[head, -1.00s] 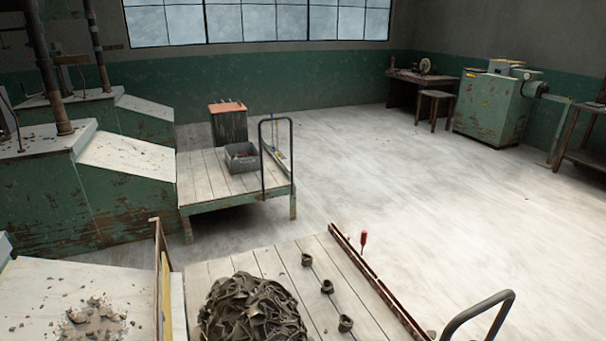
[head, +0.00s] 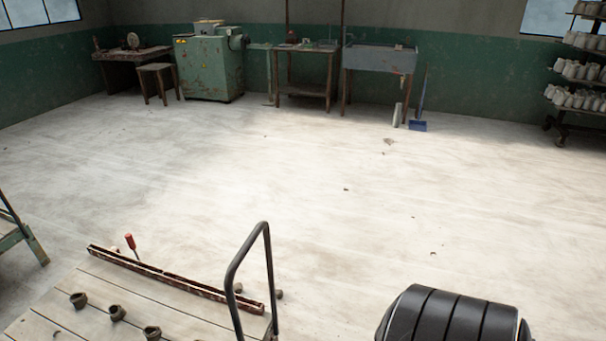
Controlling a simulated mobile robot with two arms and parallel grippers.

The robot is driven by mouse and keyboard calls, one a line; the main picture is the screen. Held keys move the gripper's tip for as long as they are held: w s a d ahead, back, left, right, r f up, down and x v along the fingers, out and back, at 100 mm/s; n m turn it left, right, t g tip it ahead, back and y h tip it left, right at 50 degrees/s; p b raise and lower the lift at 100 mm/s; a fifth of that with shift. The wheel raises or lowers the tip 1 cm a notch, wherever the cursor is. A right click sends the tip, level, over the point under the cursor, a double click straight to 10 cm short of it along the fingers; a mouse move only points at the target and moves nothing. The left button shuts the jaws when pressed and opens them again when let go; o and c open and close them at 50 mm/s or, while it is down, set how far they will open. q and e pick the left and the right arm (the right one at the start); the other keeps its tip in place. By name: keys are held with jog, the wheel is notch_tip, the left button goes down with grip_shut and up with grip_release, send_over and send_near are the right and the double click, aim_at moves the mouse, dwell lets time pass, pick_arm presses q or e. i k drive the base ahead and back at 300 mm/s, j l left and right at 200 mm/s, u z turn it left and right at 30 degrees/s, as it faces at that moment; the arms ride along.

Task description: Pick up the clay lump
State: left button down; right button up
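I cannot tell for certain which thing is the clay lump. Three small dark grey-brown pieces, hollow-looking, stand in a row on the plank-topped cart (head: 130,292) at the lower left; the middle piece (head: 117,313) is one of them. Small brownish lumps (head: 279,294) show by the foot of the cart's handle, partly hidden by it. Neither of my grippers is in view.
The cart has a rusty rail (head: 175,280) and a tall dark handle (head: 235,275). A red-handled tool (head: 130,241) stands by the rail. A green machine (head: 209,68), a grey sink (head: 379,60), a blue dustpan (head: 418,125) and a loaded rack (head: 577,70) stand far back. The middle floor is open.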

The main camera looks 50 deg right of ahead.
aim_at(237, 287)
jog(key=z, duration=1.15)
jog(key=i+l+z, duration=0.15)
jog(key=l, duration=0.15)
jog(key=i+l+z, duration=0.1)
jog(key=l, duration=0.25)
jog(key=i+l+z, duration=0.15)
jog(key=l, duration=0.15)
jog(key=i+l+z, duration=0.2)
jog(key=i+l, duration=0.15)
jog(key=i, duration=0.15)
jog(key=i+l+z, duration=0.25)
jog(key=i, duration=0.2)
jog(key=i+l+z, duration=0.2)
jog(key=i, duration=0.35)
jog(key=i+u, duration=0.35)
jog(key=u, duration=0.15)
jog(key=i+l+u, duration=0.1)
jog(key=i+u, duration=0.25)
jog(key=u, duration=0.15)
jog(key=i+l+u, duration=0.25)
jog(key=u, duration=0.25)
jog(key=i, duration=0.05)
